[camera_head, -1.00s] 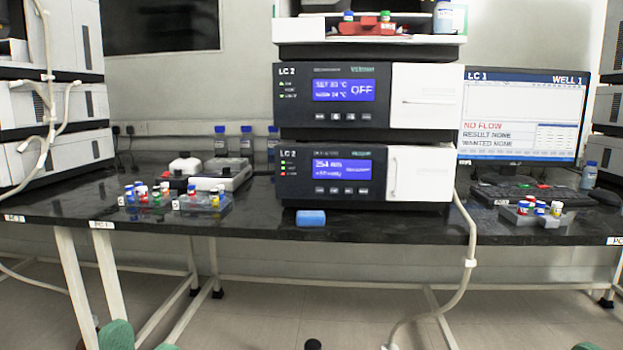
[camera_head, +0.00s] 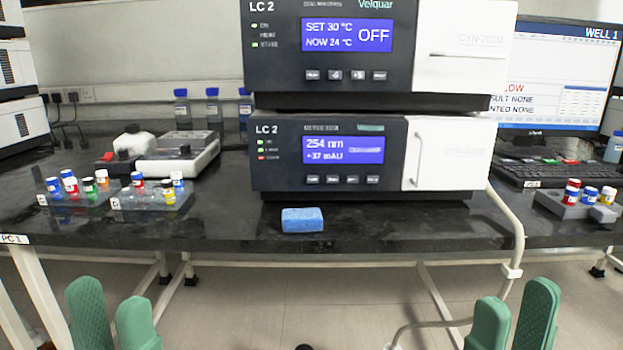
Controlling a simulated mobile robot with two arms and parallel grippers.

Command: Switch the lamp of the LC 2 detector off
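The LC 2 detector (camera_head: 290,180) is the lower module of the stack on the black bench. Its blue screen (camera_head: 343,150) reads 254 nm and +37 mAU. A row of small buttons (camera_head: 343,180) lies under the screen. My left gripper (camera_head: 112,312) is open and empty at the lower left, in front of the bench and below its top. My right gripper (camera_head: 513,318) is open and empty at the lower right, also clear of the bench.
The LC 2 oven module (camera_head: 290,75), showing OFF, sits on the detector. A blue sponge (camera_head: 302,220) lies on the bench before the detector. Vial racks (camera_head: 75,197) stand left, another rack (camera_head: 580,207) right. A white hose (camera_head: 508,215) hangs at the right.

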